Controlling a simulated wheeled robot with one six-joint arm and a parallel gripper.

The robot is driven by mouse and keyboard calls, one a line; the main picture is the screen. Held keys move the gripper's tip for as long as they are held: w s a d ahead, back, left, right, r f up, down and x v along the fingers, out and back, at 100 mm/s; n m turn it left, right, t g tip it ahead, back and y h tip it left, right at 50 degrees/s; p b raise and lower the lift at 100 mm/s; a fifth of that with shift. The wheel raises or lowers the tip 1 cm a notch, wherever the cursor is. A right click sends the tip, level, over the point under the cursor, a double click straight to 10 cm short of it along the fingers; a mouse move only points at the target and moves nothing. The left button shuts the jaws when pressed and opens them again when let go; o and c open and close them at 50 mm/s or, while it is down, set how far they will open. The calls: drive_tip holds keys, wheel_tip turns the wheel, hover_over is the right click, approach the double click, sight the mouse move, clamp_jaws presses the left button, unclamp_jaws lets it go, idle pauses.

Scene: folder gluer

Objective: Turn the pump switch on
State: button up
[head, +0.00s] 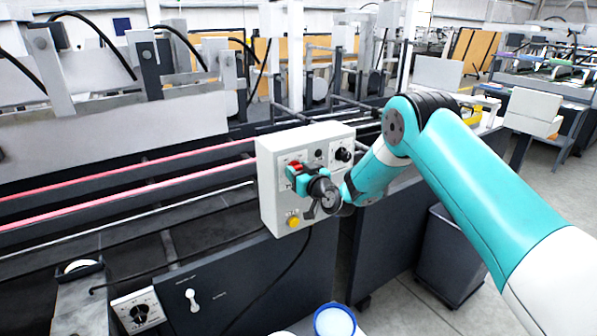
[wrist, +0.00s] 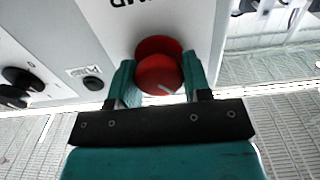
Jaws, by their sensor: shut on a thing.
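The pump switch is a red rotary knob (wrist: 158,70) on a white panel, beneath large upside-down lettering that is partly cut off. In the wrist view my gripper (wrist: 160,82) has one teal finger on each side of the knob and is shut on it. A short pale mark on the knob's face slants toward the lower right. In the head view the red knob (head: 295,166) shows at the upper left of the white control box (head: 268,200). My gripper (head: 300,178) reaches it from the right and hides part of it.
The box also has a black knob (head: 343,154), a small black button (head: 318,154) and a yellow button (head: 293,221). A grey bin (head: 447,255) stands on the floor at right. Machine rails run behind the box.

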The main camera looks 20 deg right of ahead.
drive_tip(key=shift+f+m+b, duration=0.1)
drive_tip(key=shift+m+b, duration=0.3)
drive_tip(key=shift+b, duration=0.15)
drive_tip(key=shift+d+f+m+b, duration=0.1)
drive_tip(key=shift+m+b, duration=0.95)
drive_tip(key=shift+m, duration=0.05)
drive_tip(key=m+b, duration=0.2)
drive_tip(key=m, duration=0.1)
drive_tip(key=shift+m, duration=0.3)
drive_tip(key=m+b, duration=0.2)
drive_tip(key=m, duration=0.1)
drive_tip(key=shift+d+m, duration=0.1)
drive_tip(key=shift+m, duration=0.2)
drive_tip(key=shift+w+m+b, duration=0.1)
drive_tip(key=shift+m+b, duration=0.3)
drive_tip(key=shift+m, duration=1.4)
drive_tip(key=o, duration=0.9)
drive_tip(key=shift+d, duration=0.1)
